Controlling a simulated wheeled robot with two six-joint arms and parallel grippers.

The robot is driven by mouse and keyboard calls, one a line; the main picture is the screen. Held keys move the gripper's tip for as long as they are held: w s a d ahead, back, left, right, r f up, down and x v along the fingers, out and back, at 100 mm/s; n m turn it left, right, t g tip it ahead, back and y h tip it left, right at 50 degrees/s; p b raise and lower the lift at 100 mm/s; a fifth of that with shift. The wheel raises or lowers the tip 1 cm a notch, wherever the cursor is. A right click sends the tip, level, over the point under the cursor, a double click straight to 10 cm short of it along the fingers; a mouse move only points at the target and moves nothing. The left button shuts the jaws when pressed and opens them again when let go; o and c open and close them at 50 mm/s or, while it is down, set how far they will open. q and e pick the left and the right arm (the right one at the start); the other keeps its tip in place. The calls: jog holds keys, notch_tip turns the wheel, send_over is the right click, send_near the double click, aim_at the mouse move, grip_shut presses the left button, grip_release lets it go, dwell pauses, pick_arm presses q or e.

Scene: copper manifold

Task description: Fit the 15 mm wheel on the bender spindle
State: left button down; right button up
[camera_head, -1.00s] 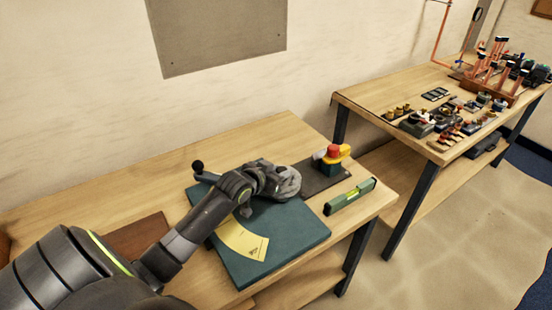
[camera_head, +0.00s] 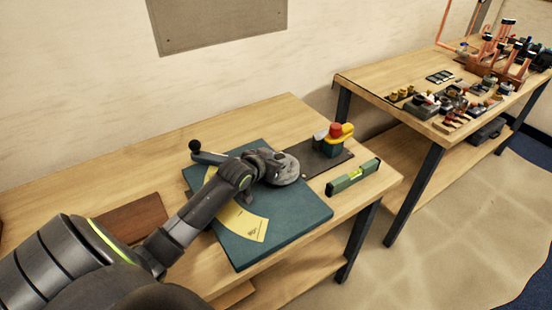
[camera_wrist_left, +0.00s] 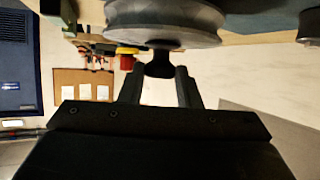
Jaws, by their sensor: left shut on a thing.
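My left gripper (camera_head: 264,168) reaches over the teal bender plate (camera_head: 295,222) on the near bench. It is shut on a dark stem of the grey grooved wheel (camera_head: 286,170). In the left wrist view, the wheel (camera_wrist_left: 165,22) sits just beyond the fingers (camera_wrist_left: 158,75), its groove seen edge-on. In the head view the wheel covers the back right part of the plate; I cannot tell whether it touches anything below. The spindle is not clearly seen. A yellow scale (camera_head: 240,221) lies on the plate, and a black-knobbed handle (camera_head: 195,146) sticks out at back left. My right gripper is not in view.
A dark mat (camera_head: 323,160) with a red-topped item (camera_head: 336,130) lies behind and right of the plate. A green level (camera_head: 353,177) stands near the bench's right end. A brown board (camera_head: 130,217) lies at left. A second bench (camera_head: 373,92) holds many fittings.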

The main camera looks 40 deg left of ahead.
pick_arm(q)
jog(key=shift+f, duration=0.3)
jog(key=c, duration=1)
grip_release()
jog(key=shift+o, duration=0.2)
jog(key=shift+s, duration=0.1)
